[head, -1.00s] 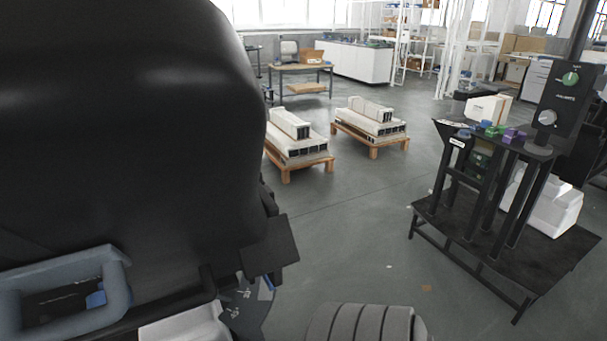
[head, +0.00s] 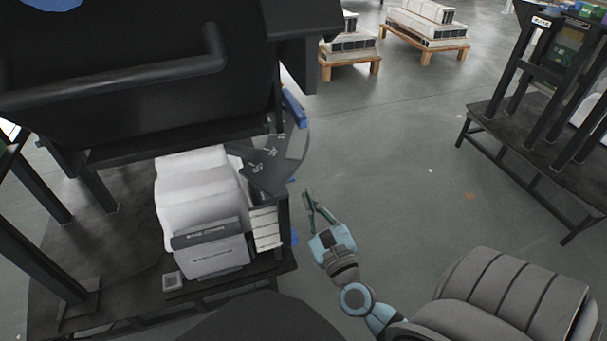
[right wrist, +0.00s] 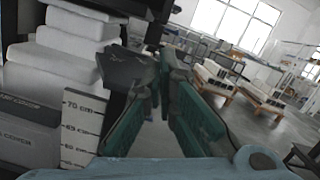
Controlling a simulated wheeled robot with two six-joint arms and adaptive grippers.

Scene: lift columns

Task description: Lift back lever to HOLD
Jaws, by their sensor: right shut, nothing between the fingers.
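A dark rounded plate (head: 275,165) with small white marks stands on the right side of the black machine. It also shows in the right wrist view (right wrist: 128,66), just left of the fingers. A blue grip (head: 294,108) sits at the plate's upper edge and looks like the end of a lever; its shaft is hard to make out. The lever's exact setting and the word HOLD cannot be read. My right gripper (head: 309,199) has green fingers, shut and empty, to the right of and below the plate, apart from it. My left gripper is not in view.
The black machine (head: 130,90) with a bar handle fills the upper left. White stacked blocks (head: 200,195) and a height scale (head: 265,228) stand below it. Pallets (head: 430,40) and a dark stand (head: 530,130) lie beyond. Open floor (head: 390,150) is to the right.

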